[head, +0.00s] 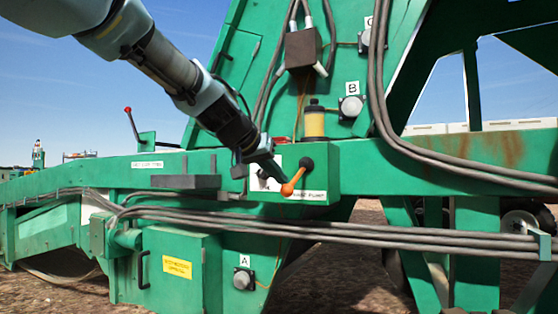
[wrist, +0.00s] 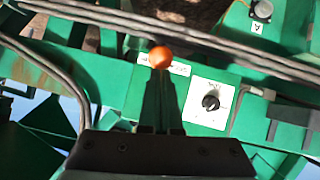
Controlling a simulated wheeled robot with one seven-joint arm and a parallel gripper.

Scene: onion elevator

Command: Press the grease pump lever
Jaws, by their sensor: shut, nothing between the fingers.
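The grease pump lever has an orange handle (head: 293,182) on a dark pivot, on the front of a green pump box (head: 325,170). In the head view the handle slants down to the left from the pivot. My gripper (head: 280,177) is shut and empty, its tips right at the handle. In the wrist view the orange knob (wrist: 160,57) shows just beyond the tips of my shut fingers (wrist: 160,85). I cannot tell whether they touch. The pump label is partly visible below the lever, and my fingers hide part of the box front.
A yellow reservoir (head: 314,122) stands above the pump box. A black dial (wrist: 211,102) on a white plate is beside my fingers. Thick grey cables (head: 340,232) run below the box, and others (head: 376,90) run down to its right. A red-tipped lever (head: 129,113) stands at left.

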